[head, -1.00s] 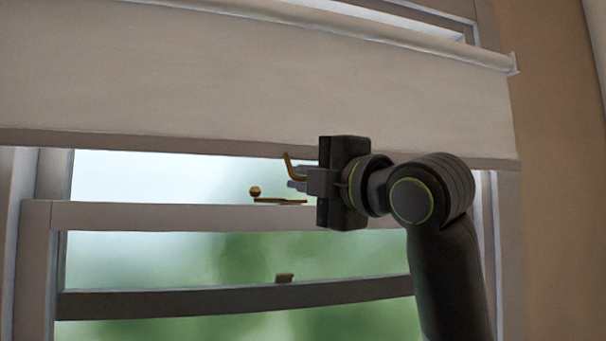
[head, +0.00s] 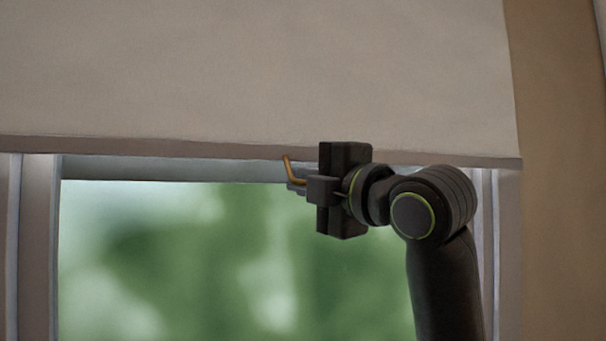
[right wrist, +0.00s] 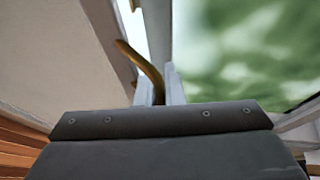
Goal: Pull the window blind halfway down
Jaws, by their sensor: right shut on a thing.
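The window blind (head: 250,75) is a plain beige sheet that fills the upper part of the head view, with a darker bottom bar (head: 140,148). A curved brass-coloured pull (head: 289,168) hangs from this bar. My right gripper (head: 297,186) is just below the bar, shut on the pull. In the right wrist view the pull (right wrist: 145,68) runs down between the fingers (right wrist: 160,90), with the blind (right wrist: 60,60) to the left. The left gripper is not in view.
Below the blind the window glass (head: 220,260) shows blurred green. The window frame (head: 38,250) stands at the left, and a tan wall (head: 560,200) is at the right. The space in front of the glass left of my gripper is clear.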

